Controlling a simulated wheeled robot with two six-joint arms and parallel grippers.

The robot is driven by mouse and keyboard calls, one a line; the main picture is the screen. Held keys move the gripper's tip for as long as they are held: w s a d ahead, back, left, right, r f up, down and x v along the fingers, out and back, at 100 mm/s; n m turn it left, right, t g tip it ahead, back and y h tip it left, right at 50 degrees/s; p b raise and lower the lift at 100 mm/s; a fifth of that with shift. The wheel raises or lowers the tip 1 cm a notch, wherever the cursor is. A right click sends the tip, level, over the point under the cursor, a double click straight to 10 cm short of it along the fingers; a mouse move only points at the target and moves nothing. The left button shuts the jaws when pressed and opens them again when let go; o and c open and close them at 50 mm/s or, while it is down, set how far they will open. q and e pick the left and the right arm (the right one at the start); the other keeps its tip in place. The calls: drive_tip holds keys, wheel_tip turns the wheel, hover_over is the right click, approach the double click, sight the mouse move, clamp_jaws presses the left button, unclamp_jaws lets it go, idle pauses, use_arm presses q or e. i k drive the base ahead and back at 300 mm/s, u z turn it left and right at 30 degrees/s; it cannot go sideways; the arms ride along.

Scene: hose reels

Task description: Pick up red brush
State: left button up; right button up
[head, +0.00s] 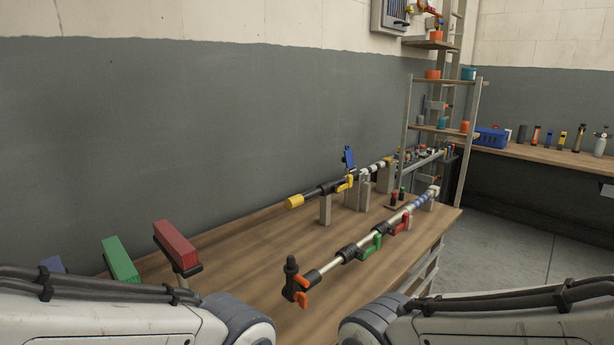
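A red block-shaped thing (175,244), likely the red brush, rests in a dark holder on a short post near the table's left end. No bristles or handle can be made out. A similar green block (120,259) is to its left, and part of a blue block (52,264) shows further left behind my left arm. My two arms cross the bottom of the head view, but both grippers are out of view. The red block lies just beyond my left arm and appears untouched.
The wooden table (245,255) carries two pipe assemblies on posts: a near one (340,256) with green, red and orange handles, and a far one (325,188) by the wall. A shelf rack (446,80) stands beyond. Bare tabletop lies between the red block and the pipes.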

sight(183, 258)
drive_tip(key=z, duration=1.7)
drive_tip(key=i, duration=1.2)
drive_tip(key=u, duration=3.6)
